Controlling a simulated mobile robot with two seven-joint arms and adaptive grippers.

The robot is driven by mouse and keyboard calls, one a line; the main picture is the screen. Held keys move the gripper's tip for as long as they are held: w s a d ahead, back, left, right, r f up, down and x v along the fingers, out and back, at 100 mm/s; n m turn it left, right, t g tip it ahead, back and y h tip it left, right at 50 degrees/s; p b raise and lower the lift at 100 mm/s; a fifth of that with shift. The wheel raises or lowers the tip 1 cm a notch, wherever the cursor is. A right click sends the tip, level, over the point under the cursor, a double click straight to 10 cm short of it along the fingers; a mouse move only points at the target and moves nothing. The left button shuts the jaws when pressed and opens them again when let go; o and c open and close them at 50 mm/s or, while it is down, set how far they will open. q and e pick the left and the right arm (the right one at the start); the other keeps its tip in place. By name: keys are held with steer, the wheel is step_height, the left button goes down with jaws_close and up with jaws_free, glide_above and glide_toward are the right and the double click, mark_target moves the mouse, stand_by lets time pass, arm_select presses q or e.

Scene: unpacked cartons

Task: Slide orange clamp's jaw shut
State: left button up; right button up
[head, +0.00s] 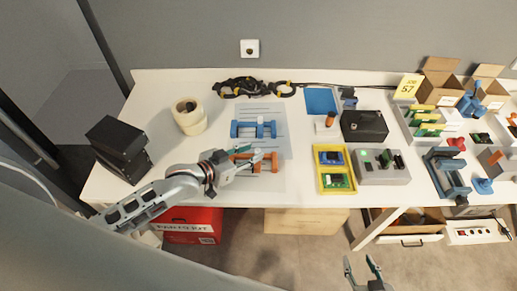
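The orange clamp (270,167) lies on a pale printed sheet at the front of the table. My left gripper (257,161) is over its left part and hides some of it. I cannot tell whether the fingers touch the clamp or are closed on any part of it, nor how far its jaw stands open. A blue clamp (254,129) of similar shape lies just behind it on the sheet. My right gripper (361,262) is open and empty, in front of the table near the bottom of the view.
A yellow tray (321,174) with circuit boards and a grey device (383,172) are to the right. Black cables (250,88) lie at the back. The sheet around the clamps is otherwise clear.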

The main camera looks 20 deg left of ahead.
mark_target(257, 150)
arm_select(q)
steer(key=shift+x, duration=1.25)
steer(key=shift+w+d+f, duration=0.15)
steer(key=shift+w+d, duration=0.1)
steer(key=shift+w, duration=0.25)
jaws_close()
arm_select(e)
steer(key=shift+w+d+r, duration=0.2)
steer(key=shift+w+d, duration=0.15)
steer(key=shift+d, duration=0.05)
